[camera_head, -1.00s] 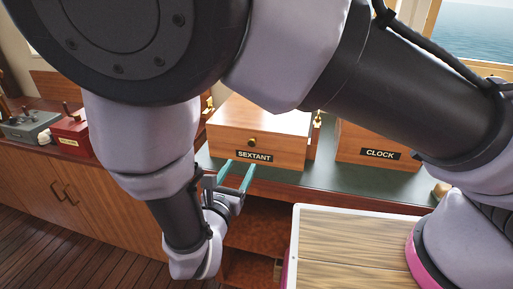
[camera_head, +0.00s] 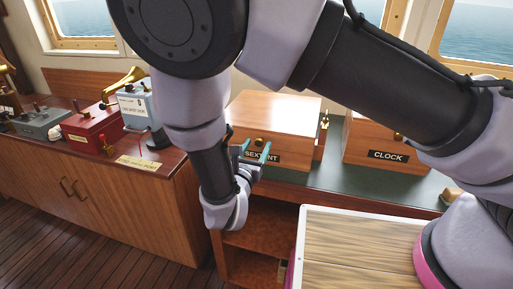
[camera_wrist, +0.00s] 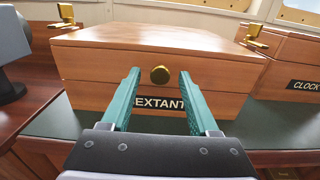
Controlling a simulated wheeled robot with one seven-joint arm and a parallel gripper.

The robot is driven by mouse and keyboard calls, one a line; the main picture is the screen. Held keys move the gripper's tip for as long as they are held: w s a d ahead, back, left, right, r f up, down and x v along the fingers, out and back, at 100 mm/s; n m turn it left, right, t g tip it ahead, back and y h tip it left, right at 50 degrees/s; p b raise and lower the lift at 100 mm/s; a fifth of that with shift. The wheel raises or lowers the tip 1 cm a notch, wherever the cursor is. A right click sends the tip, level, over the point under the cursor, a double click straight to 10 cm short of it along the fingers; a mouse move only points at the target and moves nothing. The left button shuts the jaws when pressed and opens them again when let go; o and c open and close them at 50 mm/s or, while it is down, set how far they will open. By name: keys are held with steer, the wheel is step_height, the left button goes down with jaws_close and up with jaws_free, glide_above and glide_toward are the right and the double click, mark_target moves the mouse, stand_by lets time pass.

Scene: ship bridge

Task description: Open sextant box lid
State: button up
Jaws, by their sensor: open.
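The sextant box (camera_head: 277,116) is a closed wooden box with a black SEXTANT label and a small brass knob on its front. It stands on the green top of a counter. My gripper (camera_head: 254,147) is open in front of the box. In the wrist view its two teal fingers (camera_wrist: 158,78) point at the front, one on each side of the knob. I cannot tell whether they touch the box. Part of the label is hidden behind the fingers.
The wooden CLOCK box (camera_head: 380,140) stands to the right on the same green counter top (camera_head: 330,178). A blue device (camera_head: 136,106) and a red box (camera_head: 92,127) stand on the counter to the left. Open shelves (camera_head: 250,235) lie below my gripper.

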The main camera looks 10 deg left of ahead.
jaws_close()
stand_by(1.4)
